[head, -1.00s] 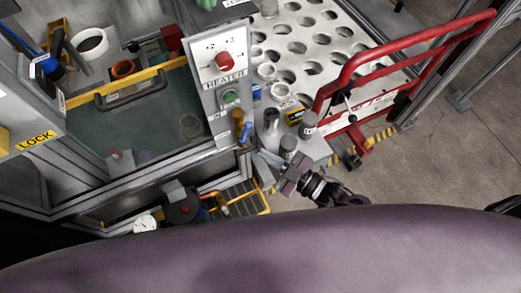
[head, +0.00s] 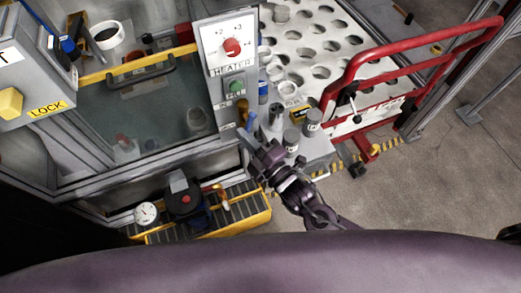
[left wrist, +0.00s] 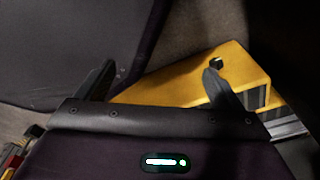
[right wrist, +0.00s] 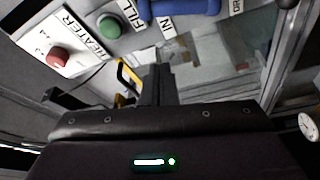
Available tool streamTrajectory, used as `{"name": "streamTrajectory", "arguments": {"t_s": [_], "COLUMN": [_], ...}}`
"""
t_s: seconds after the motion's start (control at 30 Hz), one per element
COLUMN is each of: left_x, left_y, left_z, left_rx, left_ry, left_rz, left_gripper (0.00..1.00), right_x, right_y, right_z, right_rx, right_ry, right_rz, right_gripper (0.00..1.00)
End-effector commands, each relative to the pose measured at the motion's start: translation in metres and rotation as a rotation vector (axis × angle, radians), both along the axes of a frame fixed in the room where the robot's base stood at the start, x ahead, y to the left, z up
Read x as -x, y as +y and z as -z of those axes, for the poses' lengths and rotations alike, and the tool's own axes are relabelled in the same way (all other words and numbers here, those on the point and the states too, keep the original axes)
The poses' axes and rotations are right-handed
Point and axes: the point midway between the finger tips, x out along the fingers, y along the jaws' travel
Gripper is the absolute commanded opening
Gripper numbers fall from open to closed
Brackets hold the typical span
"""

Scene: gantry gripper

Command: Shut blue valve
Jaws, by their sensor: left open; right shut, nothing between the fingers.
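The blue valve handle (right wrist: 185,8) shows at the top of the right wrist view, beside the "IN" label on the grey panel. In the head view a small blue part, likely this handle (head: 250,121), shows at the panel's lower right edge, just above my right fingers. My right gripper (head: 246,140) is shut and empty, close to the panel's lower end. In the right wrist view its fingers (right wrist: 160,82) are together below the blue handle, with no clear contact. My left gripper (left wrist: 160,72) is open and empty, seen only in the left wrist view.
The panel carries a red heater knob (head: 232,47) and a green button (head: 236,87). Jars (head: 291,140) stand right of my right gripper. Below are a black valve body (head: 183,192) and a gauge (head: 146,213).

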Motion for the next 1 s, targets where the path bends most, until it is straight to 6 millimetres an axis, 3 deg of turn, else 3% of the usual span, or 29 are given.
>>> {"name": "streamTrajectory", "arguments": {"t_s": [0.3,1.0], "left_x": [0.014,0.008], "left_y": [0.001,0.000], "left_z": [-0.005,-0.002], "left_rx": [-0.001,-0.001], "left_ry": [0.020,0.012], "left_rz": [-0.001,-0.001], "left_gripper": [0.88,0.88], "right_x": [-0.030,-0.033], "right_y": [-0.019,-0.023], "right_z": [0.010,0.012], "right_rx": [0.000,-0.046], "right_ry": [0.000,0.016], "right_rz": [-0.001,-0.001], "right_gripper": [0.00,0.00]}}
